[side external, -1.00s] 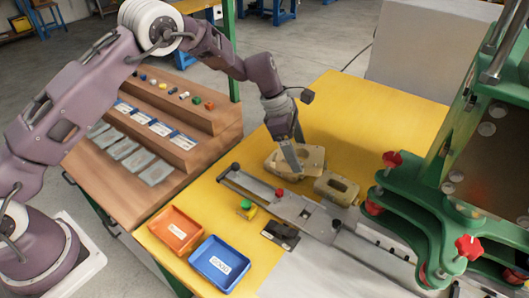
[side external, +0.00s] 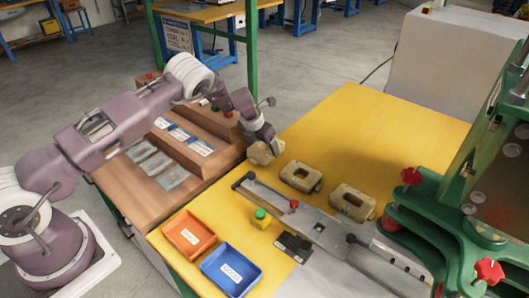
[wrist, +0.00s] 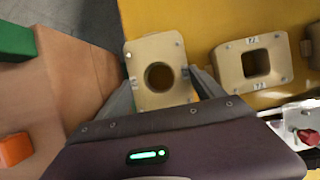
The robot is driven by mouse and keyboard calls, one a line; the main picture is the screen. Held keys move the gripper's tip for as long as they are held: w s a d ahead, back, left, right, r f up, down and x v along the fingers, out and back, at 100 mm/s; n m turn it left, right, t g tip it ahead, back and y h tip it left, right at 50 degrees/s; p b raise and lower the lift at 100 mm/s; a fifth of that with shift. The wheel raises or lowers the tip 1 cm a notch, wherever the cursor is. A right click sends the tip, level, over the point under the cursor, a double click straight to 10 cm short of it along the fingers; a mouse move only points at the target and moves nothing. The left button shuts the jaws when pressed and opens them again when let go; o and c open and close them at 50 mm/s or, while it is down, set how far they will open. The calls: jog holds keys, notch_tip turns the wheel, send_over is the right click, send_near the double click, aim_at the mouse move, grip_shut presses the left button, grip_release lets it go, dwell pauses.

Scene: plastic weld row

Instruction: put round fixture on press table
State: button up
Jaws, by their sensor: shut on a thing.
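The round fixture, a tan block with a round hole, shows in the wrist view (wrist: 176,49) between the fingers of my gripper (wrist: 165,82). In the side view my gripper (side external: 268,145) is shut on the round fixture (side external: 259,154) at the yellow table's left edge, by the wooden steps. I cannot tell whether the fixture touches the table. The press table appears to be the grey metal sliding plate (side external: 318,222) in front of the press, with no fixture on it. The round fixture is left of the other two fixtures.
Two tan fixtures with rectangular openings, one left (side external: 284,173) and one right (side external: 337,203), stand on the yellow table (side external: 400,130). A green button box (side external: 260,219), an orange bin (side external: 188,236) and a blue bin (side external: 229,269) lie nearer. The green press (side external: 425,215) stands right.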

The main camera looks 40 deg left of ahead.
jog(key=shift+f, duration=1.3)
jog(key=shift+f, duration=0.1)
jog(key=o, duration=1.6)
jog(key=shift+o, duration=0.2)
